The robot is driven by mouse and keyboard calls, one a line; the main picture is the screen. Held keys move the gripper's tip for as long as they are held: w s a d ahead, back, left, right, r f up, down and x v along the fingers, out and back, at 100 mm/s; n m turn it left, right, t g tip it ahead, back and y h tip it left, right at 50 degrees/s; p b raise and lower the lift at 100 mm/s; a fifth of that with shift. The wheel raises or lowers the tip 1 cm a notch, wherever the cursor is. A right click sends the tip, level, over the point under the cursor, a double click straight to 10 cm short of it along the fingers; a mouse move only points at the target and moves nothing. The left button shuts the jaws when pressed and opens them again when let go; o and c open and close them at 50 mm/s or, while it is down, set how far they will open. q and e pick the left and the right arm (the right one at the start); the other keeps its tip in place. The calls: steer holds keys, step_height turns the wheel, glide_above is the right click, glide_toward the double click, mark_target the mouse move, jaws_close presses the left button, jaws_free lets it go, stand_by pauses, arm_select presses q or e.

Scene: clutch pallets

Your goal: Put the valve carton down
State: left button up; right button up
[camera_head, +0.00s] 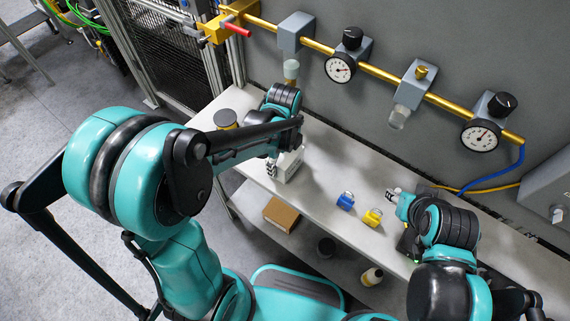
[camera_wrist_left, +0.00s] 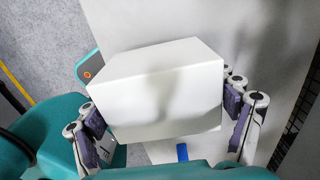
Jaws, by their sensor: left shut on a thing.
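The valve carton (camera_head: 289,166) is a plain white box at the left part of the grey bench (camera_head: 330,150). My left gripper (camera_head: 273,166) is shut on it, and the arm partly hides it in the head view. In the left wrist view the carton (camera_wrist_left: 155,90) sits between the finger pads of my left gripper (camera_wrist_left: 165,105), with fingers at both sides. I cannot tell whether its underside touches the bench. My right gripper (camera_head: 396,194) is low over the bench at the right, and its opening is too small to read.
A blue padlock (camera_head: 346,201) and a yellow padlock (camera_head: 372,217) are on the bench between my grippers. A dark-lidded jar (camera_head: 225,119) stands at the left end. Gauges (camera_head: 340,68) line the pipe behind. A brown box (camera_head: 281,214) and a bottle (camera_head: 372,277) are on the lower shelf.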

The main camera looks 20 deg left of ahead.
arm_select(q)
step_height(320, 180, down, 2)
steer(key=shift+f, duration=0.1)
steer(key=o, duration=1)
steer(key=shift+f+b, duration=0.1)
steer(key=shift+b, duration=0.3)
steer(key=shift+o, duration=1.4)
